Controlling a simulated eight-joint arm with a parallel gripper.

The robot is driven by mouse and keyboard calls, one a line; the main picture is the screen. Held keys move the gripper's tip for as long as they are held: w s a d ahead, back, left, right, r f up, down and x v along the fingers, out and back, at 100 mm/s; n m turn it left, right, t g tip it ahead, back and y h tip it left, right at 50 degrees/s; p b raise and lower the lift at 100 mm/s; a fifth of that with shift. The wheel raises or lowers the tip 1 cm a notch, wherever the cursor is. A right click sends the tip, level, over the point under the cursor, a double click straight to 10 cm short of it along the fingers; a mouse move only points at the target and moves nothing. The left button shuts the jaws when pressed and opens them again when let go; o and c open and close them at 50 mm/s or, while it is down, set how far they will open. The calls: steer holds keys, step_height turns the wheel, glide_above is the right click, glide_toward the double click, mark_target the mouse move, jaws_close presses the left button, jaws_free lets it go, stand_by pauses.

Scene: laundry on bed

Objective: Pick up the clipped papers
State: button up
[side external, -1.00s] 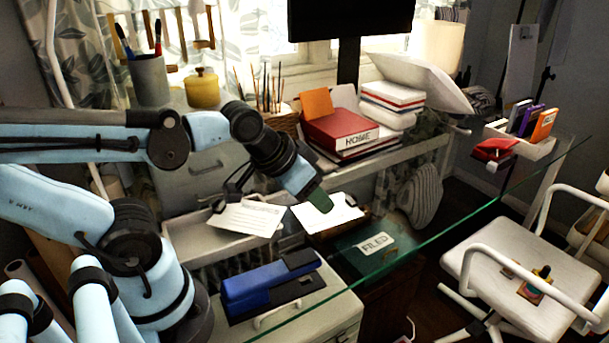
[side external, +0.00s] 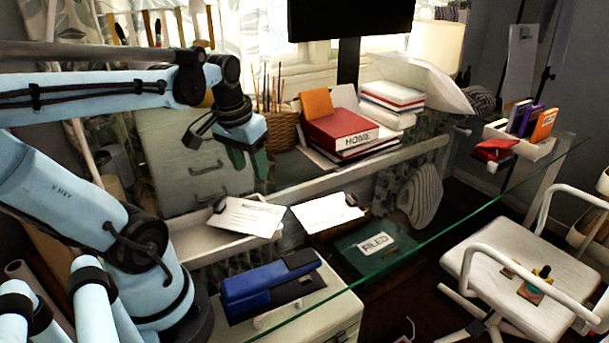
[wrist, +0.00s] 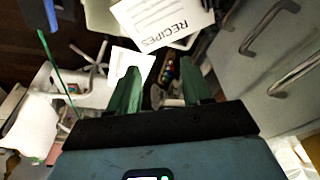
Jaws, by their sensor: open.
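The left papers (side external: 248,218) have a printed label, which reads RECIPES in the wrist view (wrist: 158,18). The right papers (side external: 325,214) have a black clip at their right end, and a white sheet (wrist: 131,63) shows near the left finger in the wrist view. My gripper (side external: 250,166) points down, above and behind the left papers in the side view. Its green fingers (wrist: 160,88) are open, with no paper held between them.
A blue stapler-like object (side external: 268,285) is in front of the papers. A green box marked FILED (side external: 365,258) sits lower right. A grey drawer cabinet (side external: 190,150), a wicker pencil basket (side external: 281,131) and a red HOME book (side external: 340,129) stand behind.

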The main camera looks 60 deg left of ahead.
mark_target(216, 211)
steer(key=s+a+r+n+g+h, duration=0.1)
steer(key=s+a+r+n+g, duration=0.15)
steer(key=s+a, duration=0.4)
steer(key=shift+n, duration=0.35)
steer(key=shift+s+d+f, duration=0.1)
steer(key=shift+d+f, duration=0.05)
steer(key=shift+f, duration=3.1)
steer(key=shift+s+d+f, duration=0.1)
steer(key=shift+d+f, duration=0.05)
steer(key=shift+f, duration=3.1)
steer(key=shift+c, duration=0.2)
jaws_close()
